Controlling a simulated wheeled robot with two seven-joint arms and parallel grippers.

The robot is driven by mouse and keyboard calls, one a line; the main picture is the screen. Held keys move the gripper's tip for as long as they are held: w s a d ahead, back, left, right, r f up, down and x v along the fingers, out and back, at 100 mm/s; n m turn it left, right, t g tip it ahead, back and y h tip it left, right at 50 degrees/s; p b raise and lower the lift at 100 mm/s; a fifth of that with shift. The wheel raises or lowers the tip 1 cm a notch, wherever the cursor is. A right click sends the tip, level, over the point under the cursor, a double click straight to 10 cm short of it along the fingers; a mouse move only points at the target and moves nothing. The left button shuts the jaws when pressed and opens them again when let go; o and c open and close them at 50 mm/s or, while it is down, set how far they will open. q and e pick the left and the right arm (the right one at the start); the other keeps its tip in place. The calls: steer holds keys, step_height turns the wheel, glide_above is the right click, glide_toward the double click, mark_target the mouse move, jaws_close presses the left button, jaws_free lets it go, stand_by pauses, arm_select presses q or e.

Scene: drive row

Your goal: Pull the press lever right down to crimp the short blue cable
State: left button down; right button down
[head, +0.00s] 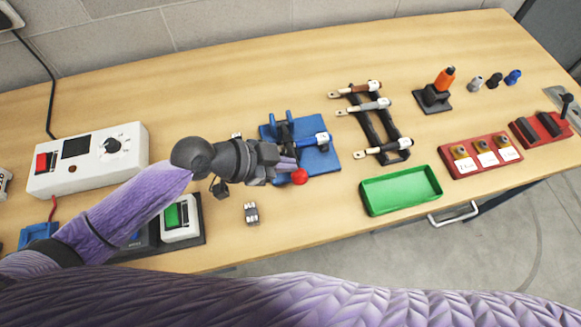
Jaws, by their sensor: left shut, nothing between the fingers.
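The blue press (326,162) sits on the bench near the middle of the head view. A short blue cable (313,140) with a metal end lies across its upper part. The lever's red ball knob (299,177) shows at the press's near left side. My left gripper (284,167) is shut and empty, with its fingertips right beside the red knob. I cannot tell whether they touch it. The gripper and wrist hide much of the lever and the press's left side. My right gripper is not in view.
A black rack (377,137) with several cables stands right of the press. A green tray (400,192) lies at the front edge. A white control box (88,158) stands at left. A small metal part (251,213) lies in front of my left gripper. The back of the bench is clear.

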mark_target(295, 183)
arm_select(q)
steer(key=shift+w+d+f+b, duration=0.15)
steer(key=shift+f+b, duration=0.05)
steer(key=shift+f, duration=0.5)
steer(key=shift+w+d+f+b, duration=0.1)
steer(key=shift+d+f+b, duration=0.1)
steer(key=shift+f, duration=0.55)
steer(key=shift+w+d+f+b, duration=0.1)
steer(key=shift+w+f+b, duration=0.1)
steer(key=shift+f, duration=0.5)
steer(key=f+b, duration=0.1)
steer(key=s+f+b, duration=0.1)
steer(key=f+b, duration=0.1)
steer(key=shift+d+f+m+t, duration=0.1)
steer(key=shift+f+m+t, duration=0.1)
steer(key=shift+m+t, duration=0.15)
steer(key=shift+s, duration=0.15)
